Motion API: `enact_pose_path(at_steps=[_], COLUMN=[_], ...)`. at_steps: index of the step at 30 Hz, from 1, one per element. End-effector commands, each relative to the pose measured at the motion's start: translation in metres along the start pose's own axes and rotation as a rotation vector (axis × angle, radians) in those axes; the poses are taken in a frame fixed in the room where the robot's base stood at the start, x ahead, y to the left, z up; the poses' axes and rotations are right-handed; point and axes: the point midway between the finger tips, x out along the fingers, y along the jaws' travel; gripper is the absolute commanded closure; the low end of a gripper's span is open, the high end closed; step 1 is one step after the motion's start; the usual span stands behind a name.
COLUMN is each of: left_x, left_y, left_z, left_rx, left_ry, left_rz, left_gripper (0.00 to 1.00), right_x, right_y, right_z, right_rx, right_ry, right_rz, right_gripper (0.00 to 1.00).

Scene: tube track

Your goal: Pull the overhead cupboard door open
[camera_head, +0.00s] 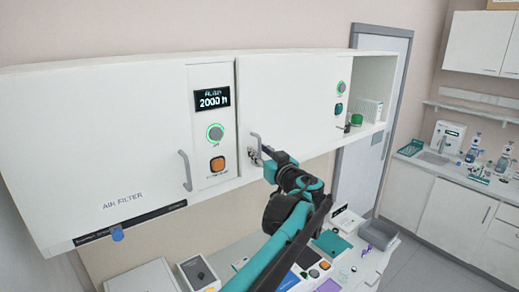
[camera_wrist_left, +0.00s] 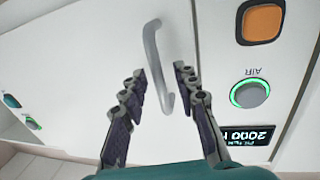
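The overhead cupboard's white door (camera_head: 290,95) is in the middle of the head view and looks shut. Its grey bar handle (camera_head: 255,142) is near its lower left edge. My left gripper (camera_head: 262,156) is at this handle, reaching up from below. In the left wrist view, my left gripper (camera_wrist_left: 160,72) is open, with one finger on each side of the handle (camera_wrist_left: 151,48). A gap shows between the handle and each finger. The door (camera_wrist_left: 85,55) fills much of that view. My right gripper is not in view.
Left of the door is a control panel (camera_head: 210,130) with a display and buttons, then the air filter front (camera_head: 90,150) with its own handle (camera_head: 185,170). An open shelf (camera_head: 372,85) holds small items at right. A counter with devices is below.

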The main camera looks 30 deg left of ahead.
Motion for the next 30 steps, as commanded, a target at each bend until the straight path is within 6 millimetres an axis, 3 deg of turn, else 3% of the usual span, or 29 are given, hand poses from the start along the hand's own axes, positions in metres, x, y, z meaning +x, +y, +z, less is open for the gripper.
enact_pose_path(at_steps=[9, 12, 13, 25, 30], left_x=[0.004, 0.004, 0.004, 0.003, -0.009], left_y=[0.000, 0.000, 0.000, 0.001, 0.016], left_z=[0.001, 0.000, 0.000, 0.000, 0.000], left_rx=[0.000, 0.000, 0.000, 0.000, 0.000], left_ry=[-0.001, -0.001, -0.001, 0.000, -0.001], left_rz=[0.000, 0.000, 0.000, 0.000, -0.006], left_gripper=[0.70, 0.96, 1.00, 1.00, 1.00], right_x=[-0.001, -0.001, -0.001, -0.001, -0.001], right_y=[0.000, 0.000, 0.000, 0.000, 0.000], right_z=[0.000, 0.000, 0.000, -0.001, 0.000], right_rx=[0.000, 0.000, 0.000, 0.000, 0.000], right_ry=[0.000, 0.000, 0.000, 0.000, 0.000], right_rz=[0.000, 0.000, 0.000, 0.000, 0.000], right_gripper=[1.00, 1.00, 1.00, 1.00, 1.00])
